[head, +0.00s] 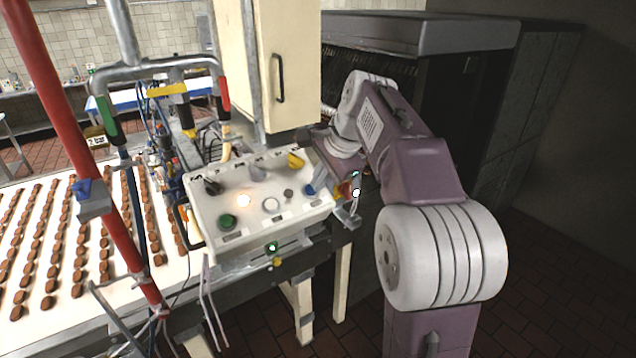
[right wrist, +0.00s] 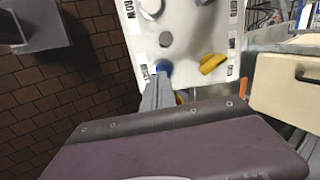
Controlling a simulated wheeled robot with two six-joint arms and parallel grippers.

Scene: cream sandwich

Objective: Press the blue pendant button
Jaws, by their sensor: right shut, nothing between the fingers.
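The blue button (head: 310,190) sits near the right end of the white control box (head: 250,222). It also shows in the right wrist view (right wrist: 164,65), partly hidden by my fingers. My right gripper (head: 317,178) reaches down to that end of the box and is partly hidden by its own wrist in the head view. In the right wrist view its shut, empty fingers (right wrist: 160,78) point at the blue button, with the tips overlapping its lower edge. I cannot tell whether they touch it. My left gripper is not in view.
A red post (head: 85,150) and the conveyor with brown sweets stand left.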

